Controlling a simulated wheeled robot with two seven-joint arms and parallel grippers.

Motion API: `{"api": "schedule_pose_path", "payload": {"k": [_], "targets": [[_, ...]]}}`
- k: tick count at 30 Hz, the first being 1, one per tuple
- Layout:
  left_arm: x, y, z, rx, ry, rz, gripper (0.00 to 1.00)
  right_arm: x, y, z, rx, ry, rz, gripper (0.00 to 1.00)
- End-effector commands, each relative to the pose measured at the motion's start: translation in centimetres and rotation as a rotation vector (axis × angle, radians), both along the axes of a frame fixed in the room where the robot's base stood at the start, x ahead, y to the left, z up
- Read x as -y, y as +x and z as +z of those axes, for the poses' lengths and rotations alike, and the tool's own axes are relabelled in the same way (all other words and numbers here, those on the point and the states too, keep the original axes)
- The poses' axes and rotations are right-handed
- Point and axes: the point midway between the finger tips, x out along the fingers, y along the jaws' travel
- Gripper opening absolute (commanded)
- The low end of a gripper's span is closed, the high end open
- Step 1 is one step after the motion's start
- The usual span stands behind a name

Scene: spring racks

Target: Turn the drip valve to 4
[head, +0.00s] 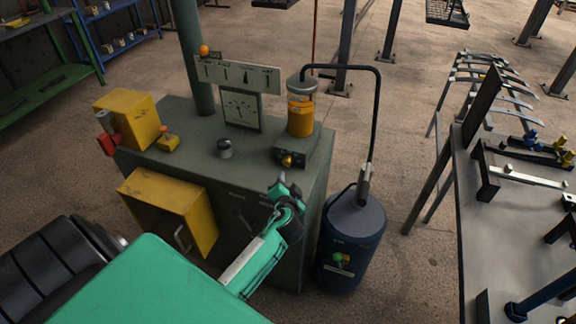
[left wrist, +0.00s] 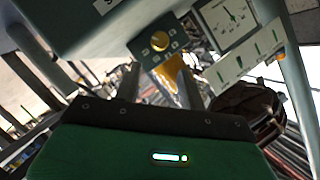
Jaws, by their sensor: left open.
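My right gripper is not in view.
The grey-green cabinet (head: 190,165) carries yellow boxes, a dark knob (head: 225,148) and a gauge (head: 240,110). A yellow drawer (head: 165,205) juts from its front. A blue tank (head: 350,240) with a black hose stands at right. A workbench (head: 415,295) is farther right.

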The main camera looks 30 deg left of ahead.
Motion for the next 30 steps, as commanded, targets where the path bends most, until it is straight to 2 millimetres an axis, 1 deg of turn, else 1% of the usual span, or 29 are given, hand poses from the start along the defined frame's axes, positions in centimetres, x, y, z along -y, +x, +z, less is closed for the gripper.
{"api": "schedule_pose_path", "payload": {"k": [1, 6, 15, 21, 30], "targets": [[-0.6, 0.9, 0.0, -0.001, 0.003, 0.001, 0.41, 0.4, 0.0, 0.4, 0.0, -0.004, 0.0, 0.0], [-2.2, 3.4, -0.9, -0.002, 0.001, 0.0, 0.41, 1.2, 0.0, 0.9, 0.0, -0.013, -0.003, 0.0], [-4.7, 7.3, -2.3, -0.002, 0.001, 0.0, 0.41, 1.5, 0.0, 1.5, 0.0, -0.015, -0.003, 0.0], [-5.6, 8.8, -2.9, -0.002, 0.0, -0.001, 0.41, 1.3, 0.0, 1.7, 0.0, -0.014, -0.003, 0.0], [-5.9, 9.3, -3.2, -0.002, -0.002, -0.001, 0.41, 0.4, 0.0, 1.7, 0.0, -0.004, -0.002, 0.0]]}}
